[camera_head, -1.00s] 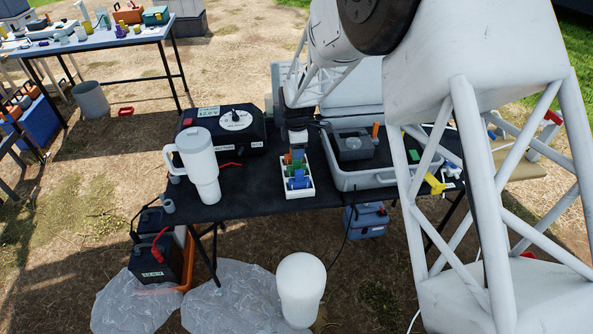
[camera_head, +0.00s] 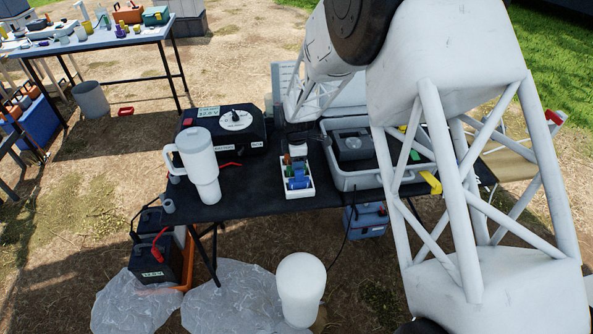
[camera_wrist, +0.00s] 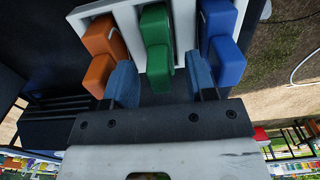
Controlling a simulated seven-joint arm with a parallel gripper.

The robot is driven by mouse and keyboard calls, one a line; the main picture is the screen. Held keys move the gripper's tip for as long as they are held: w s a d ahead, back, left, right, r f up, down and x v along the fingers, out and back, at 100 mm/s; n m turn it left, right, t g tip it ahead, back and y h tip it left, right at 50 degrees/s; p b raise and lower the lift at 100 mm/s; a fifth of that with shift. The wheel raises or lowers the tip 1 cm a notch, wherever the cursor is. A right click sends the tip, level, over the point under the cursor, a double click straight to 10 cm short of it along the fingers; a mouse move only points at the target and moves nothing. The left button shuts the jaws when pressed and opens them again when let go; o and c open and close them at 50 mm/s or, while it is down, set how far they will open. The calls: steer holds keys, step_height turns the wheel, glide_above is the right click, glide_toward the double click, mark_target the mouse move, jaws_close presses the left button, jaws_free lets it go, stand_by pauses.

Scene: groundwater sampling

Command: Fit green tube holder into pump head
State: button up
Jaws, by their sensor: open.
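The green tube holder (camera_wrist: 158,45) stands in a white rack (camera_wrist: 183,25), between an orange holder (camera_wrist: 103,45) and a blue holder (camera_wrist: 220,40). My gripper (camera_wrist: 161,82) is open in the wrist view. Its two blue fingers are spread to either side of the green holder's lower end; I cannot see contact. In the head view my gripper is over the back part of the white rack (camera_head: 307,190) and partly hides the holders. A grey block (camera_head: 353,145) sits in a grey tray; I cannot tell whether it is the pump head.
A black case with a white dial (camera_head: 236,120) and a white tumbler (camera_head: 199,165) stand left of the rack. The grey tray (camera_head: 375,182) is close on its right. The dark tabletop (camera_head: 243,203) is clear in front. My arm covers the table's right side.

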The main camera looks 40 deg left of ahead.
stand_by(0.5)
jaws_close()
steer(key=shift+r, duration=5)
